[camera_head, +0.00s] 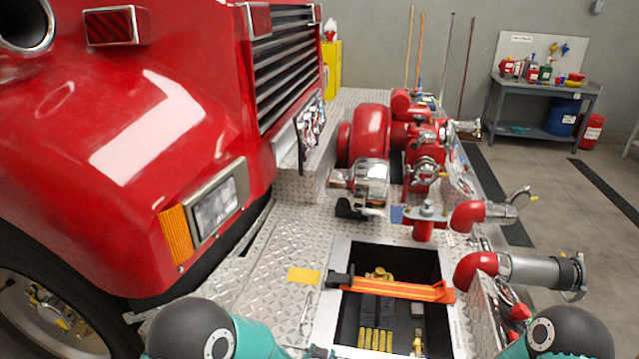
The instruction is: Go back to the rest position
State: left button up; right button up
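The teal and black links of my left arm show at the bottom left, and those of my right arm at the bottom right. Both arms are cut off by the lower edge of the picture. I see neither gripper's fingers, so what they hold, if anything, is hidden. Between the arms, an open compartment (342,260) is set in the bumper deck (272,262). An orange strap (395,289) lies across it, with dark and brass-coloured items beneath.
The red fire truck (150,130) fills the left side. Red and chrome pump parts (370,135) stand on the deck behind the compartment. Pipe outlets (535,270) stick out to the right. A grey workbench (545,85) stands at the back right, with open floor before it.

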pick_arm(q)
jog(key=s+a+f+n+g+b, duration=0.2)
jog(key=s+a+f+g+b, duration=0.2)
jog(key=s+a+f, duration=0.65)
jog(key=s+a+f+n+g+h+b, duration=0.1)
jog(key=s+f+g, duration=0.1)
jog(key=s, duration=0.5)
jog(key=s+a+f+n+g+h+b, duration=0.1)
jog(key=s+f+n+g, duration=0.1)
jog(key=s+f, duration=0.3)
jog(key=s+g, duration=0.1)
jog(key=s, duration=0.1)
jog(key=shift+s+n, duration=0.3)
jog(key=shift+s, duration=0.1)
jog(key=shift+w, duration=0.1)
dwell(0.8)
